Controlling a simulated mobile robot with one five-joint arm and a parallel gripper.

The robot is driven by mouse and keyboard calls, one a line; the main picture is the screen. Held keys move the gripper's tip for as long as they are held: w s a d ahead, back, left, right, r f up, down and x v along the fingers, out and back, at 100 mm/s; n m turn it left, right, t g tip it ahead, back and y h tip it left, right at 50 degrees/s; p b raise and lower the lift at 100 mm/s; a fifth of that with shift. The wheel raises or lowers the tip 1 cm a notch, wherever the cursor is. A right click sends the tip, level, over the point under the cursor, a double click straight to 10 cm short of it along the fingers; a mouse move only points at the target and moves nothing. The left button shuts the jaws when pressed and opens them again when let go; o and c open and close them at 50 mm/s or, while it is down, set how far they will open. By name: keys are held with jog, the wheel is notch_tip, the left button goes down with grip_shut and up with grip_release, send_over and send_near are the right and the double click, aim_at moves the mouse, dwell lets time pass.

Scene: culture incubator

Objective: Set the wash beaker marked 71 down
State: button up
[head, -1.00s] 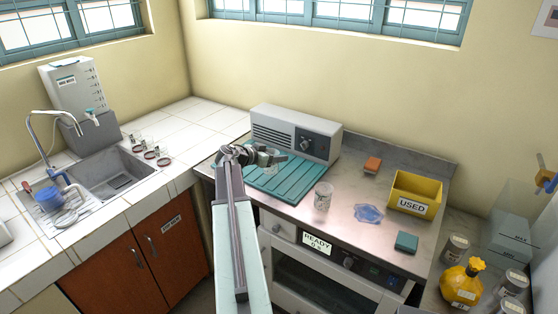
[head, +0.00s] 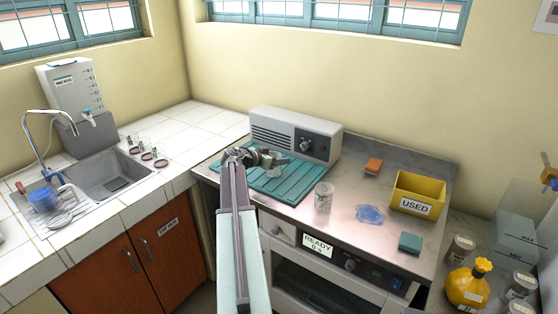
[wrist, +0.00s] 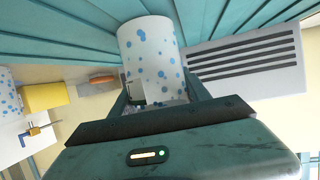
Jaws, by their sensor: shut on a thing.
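My gripper (head: 272,158) is over the teal ribbed mat (head: 295,186), left of centre on the steel worktop. It is shut on a small clear beaker (head: 273,171), partly hidden by the jaws in the head view. In the wrist view the beaker (wrist: 152,58) is whitish with blue spots, between the jaws (wrist: 160,100), with the mat's ribs behind it. I cannot tell whether its base touches the mat. The marking 71 is not readable.
A similar beaker (head: 323,197) stands right of the mat. A grey control unit (head: 296,134) stands behind it. A blue crumpled item (head: 370,214), a teal block (head: 410,242), an orange block (head: 374,165) and a yellow USED bin (head: 419,193) are farther right.

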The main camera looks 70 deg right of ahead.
jog(key=o, duration=1.4)
jog(key=shift+r+p, duration=0.3)
jog(key=shift+p, duration=0.1)
jog(key=p+v, duration=0.4)
jog(key=v, duration=0.8)
jog(key=shift+f, duration=0.3)
